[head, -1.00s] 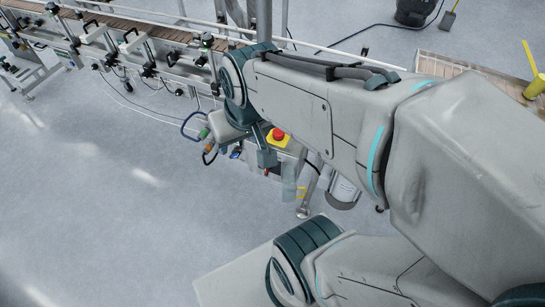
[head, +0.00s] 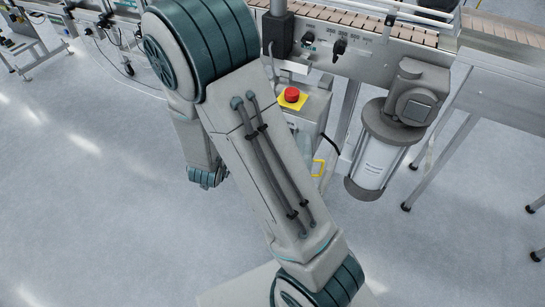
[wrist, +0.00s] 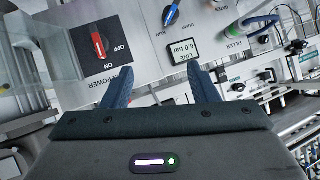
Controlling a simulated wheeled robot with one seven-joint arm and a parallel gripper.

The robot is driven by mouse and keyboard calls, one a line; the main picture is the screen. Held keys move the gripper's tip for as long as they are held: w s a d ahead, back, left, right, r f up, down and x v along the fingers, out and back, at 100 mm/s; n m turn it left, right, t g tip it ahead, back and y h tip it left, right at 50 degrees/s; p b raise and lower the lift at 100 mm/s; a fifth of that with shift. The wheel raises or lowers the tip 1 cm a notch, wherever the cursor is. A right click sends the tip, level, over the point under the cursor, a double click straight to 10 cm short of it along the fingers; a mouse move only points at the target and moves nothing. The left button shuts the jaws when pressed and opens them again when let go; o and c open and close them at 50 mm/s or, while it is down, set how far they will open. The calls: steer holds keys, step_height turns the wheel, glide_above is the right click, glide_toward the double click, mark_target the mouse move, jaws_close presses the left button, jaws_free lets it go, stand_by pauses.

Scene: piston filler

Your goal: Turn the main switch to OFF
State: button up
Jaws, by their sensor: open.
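The main switch (wrist: 98,45) shows in the wrist view as a red handle on a black square plate, left of centre. The lettering OFF stands beside its right side, and POWER is printed on the panel below. The handle lies roughly up and down in the picture; I cannot tell its set position for certain. My gripper (wrist: 161,72) is open and empty. Its two dark blue fingers point toward the panel, below and right of the switch, with the left finger nearer it. Nothing shows the gripper touching the switch. In the head view my arm hides the gripper and switch.
The head view shows a red emergency stop (head: 291,95), a motor unit (head: 408,100) and the conveyor (head: 395,30). The floor at left is clear.

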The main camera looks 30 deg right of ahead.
steer(key=s+d+f+t+h+b, duration=0.1)
steer(key=s+d+f+h+b, duration=0.1)
steer(key=s+f+h+b, duration=0.3)
steer(key=d+f+h+b, duration=0.3)
steer(key=f+b, duration=0.1)
steer(key=f, duration=0.3)
steer(key=b+x, duration=0.2)
steer(key=x, duration=1.1)
steer(key=shift+m+b, duration=0.3)
steer(key=shift+w+r, duration=0.1)
steer(key=c, duration=1)
